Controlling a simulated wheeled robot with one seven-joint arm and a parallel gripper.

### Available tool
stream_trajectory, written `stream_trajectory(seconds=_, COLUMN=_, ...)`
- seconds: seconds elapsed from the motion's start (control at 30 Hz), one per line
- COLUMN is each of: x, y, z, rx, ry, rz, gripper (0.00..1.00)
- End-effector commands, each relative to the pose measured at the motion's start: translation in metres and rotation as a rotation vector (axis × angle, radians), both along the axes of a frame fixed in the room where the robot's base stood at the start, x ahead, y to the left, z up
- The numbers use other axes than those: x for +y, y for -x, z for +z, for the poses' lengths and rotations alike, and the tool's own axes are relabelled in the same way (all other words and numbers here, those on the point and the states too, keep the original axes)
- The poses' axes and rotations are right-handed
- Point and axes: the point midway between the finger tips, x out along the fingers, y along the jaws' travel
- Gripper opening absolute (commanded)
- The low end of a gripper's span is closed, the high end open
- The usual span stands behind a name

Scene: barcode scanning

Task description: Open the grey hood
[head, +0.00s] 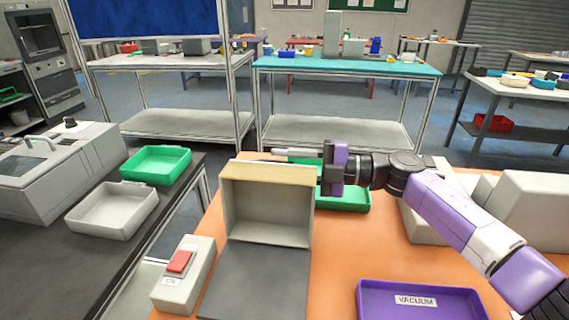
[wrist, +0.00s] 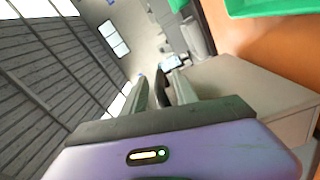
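The grey hood (head: 268,202) stands raised behind a flat dark grey plate (head: 255,283) in the head view. Its hollow inside faces me and its upper edge is tan. My gripper (head: 283,155) is behind the hood's top edge, pointing left. Whether it touches the hood cannot be told. In the wrist view my gripper (wrist: 163,88) shows two fingers with a gap between them and no object clearly held. A pale surface, likely the hood's outside (wrist: 250,80), lies just right of the fingers.
A grey switch box with a red button (head: 180,262) stands left of the plate. A purple tray marked VACUUM (head: 415,300) is at front right. A green tray (head: 345,198) lies behind the hood, and pale boxes (head: 535,205) stand right. Orange tabletop (head: 330,265) between is clear.

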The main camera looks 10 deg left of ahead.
Motion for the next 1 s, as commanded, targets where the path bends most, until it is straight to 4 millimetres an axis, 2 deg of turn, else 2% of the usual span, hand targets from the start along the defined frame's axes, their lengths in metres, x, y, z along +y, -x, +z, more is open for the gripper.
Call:
stream_trajectory(seconds=0.1, x=-0.0001, y=0.0, z=0.0, rx=0.0, ry=0.0, rz=0.0, gripper=0.32)
stream_trajectory(seconds=0.27, x=-0.0001, y=0.0001, z=0.0001, rx=0.0, ry=0.0, rz=0.0, gripper=0.01)
stream_trajectory(seconds=1.0, x=-0.0004, y=-0.0002, z=0.0015, rx=0.0, ry=-0.001, rz=0.0, gripper=0.0)
